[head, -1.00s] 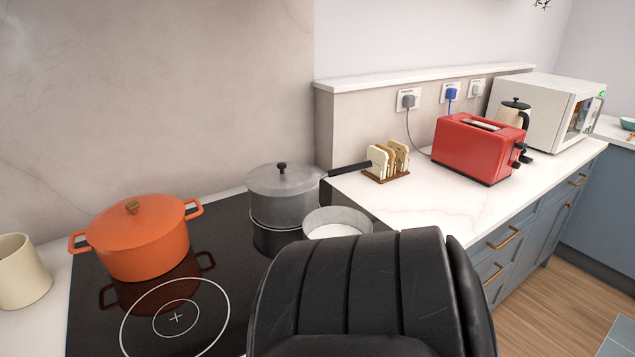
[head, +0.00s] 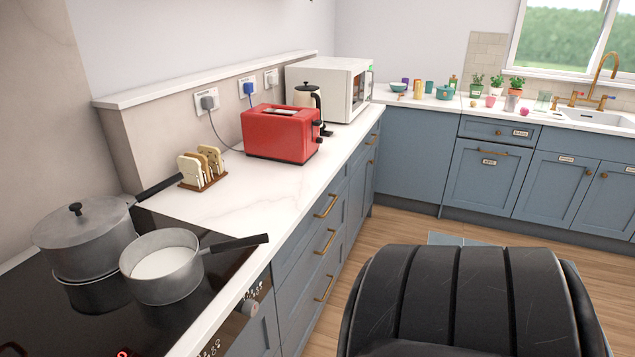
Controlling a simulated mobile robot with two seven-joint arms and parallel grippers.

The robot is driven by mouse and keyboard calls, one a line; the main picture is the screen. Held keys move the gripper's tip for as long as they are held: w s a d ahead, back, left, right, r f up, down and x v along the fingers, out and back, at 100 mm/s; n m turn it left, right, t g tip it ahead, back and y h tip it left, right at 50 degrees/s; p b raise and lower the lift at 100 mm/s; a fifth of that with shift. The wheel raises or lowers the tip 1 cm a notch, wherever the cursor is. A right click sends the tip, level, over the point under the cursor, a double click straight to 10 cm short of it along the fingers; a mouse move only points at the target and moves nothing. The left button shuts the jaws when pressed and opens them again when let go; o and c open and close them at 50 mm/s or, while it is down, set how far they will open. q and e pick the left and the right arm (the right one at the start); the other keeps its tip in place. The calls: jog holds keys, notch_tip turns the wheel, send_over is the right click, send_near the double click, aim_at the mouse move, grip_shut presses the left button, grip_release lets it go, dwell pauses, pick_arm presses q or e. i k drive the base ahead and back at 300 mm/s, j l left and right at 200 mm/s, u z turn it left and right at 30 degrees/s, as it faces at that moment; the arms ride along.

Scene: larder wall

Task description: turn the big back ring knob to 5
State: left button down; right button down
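The black glass hob (head: 40,320) fills the lower left of the head view. A grey lidded pan (head: 85,235) stands on its back part, and a small saucepan of white liquid (head: 165,262) stands in front of it. On the front panel below the worktop edge, a round metallic knob (head: 250,307) shows partly, with small white markings nearby. I cannot tell which ring it serves or where it points. The rest of the panel is out of view. Neither gripper is in view.
Wooden floor (head: 395,232) is open before the blue cabinets.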

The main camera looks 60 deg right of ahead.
aim_at(250, 308)
jog(key=z, duration=1.6)
jog(key=u, duration=0.25)
jog(key=i+l+u, duration=0.15)
jog(key=l+u, duration=0.35)
jog(key=l, duration=0.5)
jog(key=l+u, duration=0.45)
jog(key=l, duration=0.5)
